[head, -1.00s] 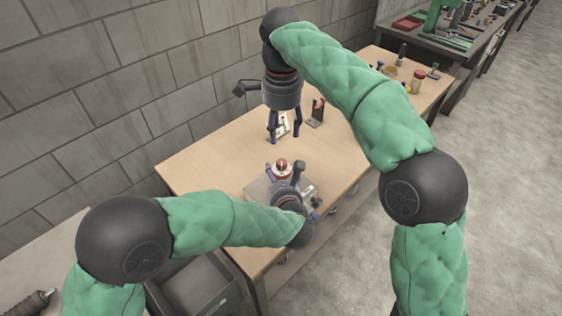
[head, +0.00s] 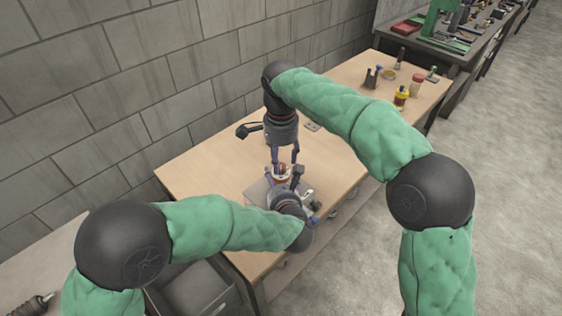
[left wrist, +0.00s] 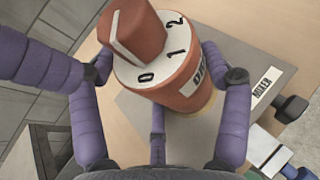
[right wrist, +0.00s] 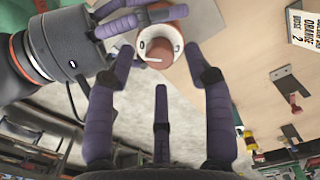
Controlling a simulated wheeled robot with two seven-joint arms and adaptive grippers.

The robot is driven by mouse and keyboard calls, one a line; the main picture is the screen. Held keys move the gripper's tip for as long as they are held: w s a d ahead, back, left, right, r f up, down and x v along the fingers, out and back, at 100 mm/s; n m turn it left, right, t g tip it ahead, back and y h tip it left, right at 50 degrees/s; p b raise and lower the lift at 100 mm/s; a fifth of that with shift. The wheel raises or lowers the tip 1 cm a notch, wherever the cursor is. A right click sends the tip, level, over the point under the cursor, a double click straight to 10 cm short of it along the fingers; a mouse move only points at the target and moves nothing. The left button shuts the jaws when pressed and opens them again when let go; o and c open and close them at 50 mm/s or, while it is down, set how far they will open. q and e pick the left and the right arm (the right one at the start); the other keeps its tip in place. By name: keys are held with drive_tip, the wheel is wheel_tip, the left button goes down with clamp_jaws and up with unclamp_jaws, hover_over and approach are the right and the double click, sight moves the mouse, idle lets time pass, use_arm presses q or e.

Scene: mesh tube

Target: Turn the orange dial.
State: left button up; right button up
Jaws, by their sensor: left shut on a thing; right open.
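The orange dial (left wrist: 135,35) tops an orange cylinder (left wrist: 190,95) on a grey base with a "MIXER" label. Its white ring bears 0, 1 and 2, and the white line on its knob points about at 0 in the left wrist view. My left gripper (left wrist: 165,80) is shut around the orange cylinder below the ring. My right gripper (head: 285,160) is open above the dial. In the right wrist view the dial (right wrist: 162,48) lies between and beyond the open fingertips (right wrist: 160,65), apparently untouched.
A card (right wrist: 303,30) in the right wrist view reads "ORANGE" and "MODE 2". Bottles and small items, including a yellow bottle (head: 401,97), stand at the table's far right. A concrete block wall (head: 150,90) runs along the back. The wooden tabletop (head: 210,165) is clear at left.

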drive_tip(key=shift+f, duration=0.95)
clamp_jaws()
drive_tip(key=n, duration=0.5)
drive_tip(key=shift+n, duration=0.4)
drive_tip(key=n, duration=1.2)
drive_tip(key=shift+n, duration=0.3)
drive_tip(key=n, duration=0.5)
drive_tip(key=shift+n, duration=0.3)
